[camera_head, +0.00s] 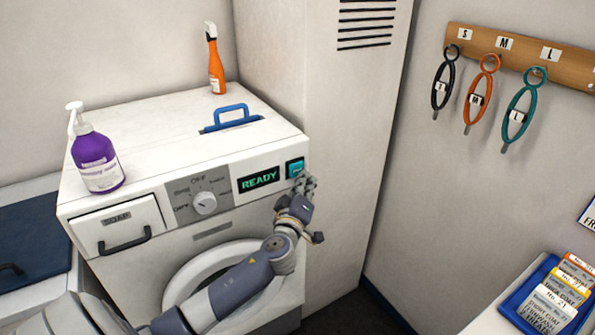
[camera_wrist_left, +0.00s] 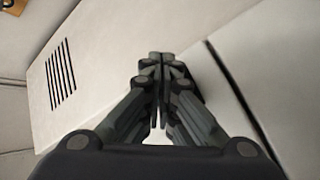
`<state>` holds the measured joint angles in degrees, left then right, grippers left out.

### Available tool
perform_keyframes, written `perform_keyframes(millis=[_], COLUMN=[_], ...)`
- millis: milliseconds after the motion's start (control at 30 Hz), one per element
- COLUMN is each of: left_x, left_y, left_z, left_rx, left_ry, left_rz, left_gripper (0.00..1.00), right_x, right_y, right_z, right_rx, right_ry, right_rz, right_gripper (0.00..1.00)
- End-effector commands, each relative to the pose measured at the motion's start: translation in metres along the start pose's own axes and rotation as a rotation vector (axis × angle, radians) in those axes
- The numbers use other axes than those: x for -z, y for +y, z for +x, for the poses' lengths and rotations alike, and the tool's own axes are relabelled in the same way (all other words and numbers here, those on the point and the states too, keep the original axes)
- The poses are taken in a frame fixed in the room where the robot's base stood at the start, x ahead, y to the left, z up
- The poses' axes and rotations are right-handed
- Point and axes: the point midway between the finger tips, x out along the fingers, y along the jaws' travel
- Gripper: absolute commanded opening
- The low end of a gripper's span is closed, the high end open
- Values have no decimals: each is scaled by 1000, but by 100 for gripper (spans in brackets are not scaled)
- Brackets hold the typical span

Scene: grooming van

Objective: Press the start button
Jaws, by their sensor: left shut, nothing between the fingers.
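The start button (camera_head: 295,168) is a teal square in a dark frame at the right end of the washing machine's front panel. The machine (camera_head: 150,245) is white, and its display (camera_head: 258,179) reads READY in green. My left gripper (camera_head: 309,182) is shut and empty, just below and to the right of the button; I cannot tell whether it touches it. In the left wrist view the closed fingers (camera_wrist_left: 161,62) point toward pale surfaces, and the button does not show there. My right gripper is not in view.
A grey dial (camera_head: 204,203) and a soap drawer (camera_head: 118,225) are left of the display. A purple pump bottle (camera_head: 97,160), an orange spray bottle (camera_head: 215,68) and a blue handle (camera_head: 232,115) are on top. A tall white cabinet (camera_head: 345,120) stands close behind my left gripper.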

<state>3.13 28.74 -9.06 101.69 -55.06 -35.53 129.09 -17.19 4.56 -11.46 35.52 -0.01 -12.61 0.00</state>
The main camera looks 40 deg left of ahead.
Motion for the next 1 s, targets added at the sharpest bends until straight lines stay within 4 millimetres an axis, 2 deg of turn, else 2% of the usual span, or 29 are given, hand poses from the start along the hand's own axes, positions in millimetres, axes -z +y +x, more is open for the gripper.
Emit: perform_keyframes(millis=[167, 1000], left_x=[2, 6], left_y=[-4, -6], left_z=[4, 9], left_rx=[0, -1], left_ry=[2, 1], left_rz=[-3, -1], left_gripper=[0, 0], right_x=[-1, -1], right_y=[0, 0], right_z=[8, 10], right_rx=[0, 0], right_ry=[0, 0], right_rz=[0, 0], right_gripper=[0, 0])
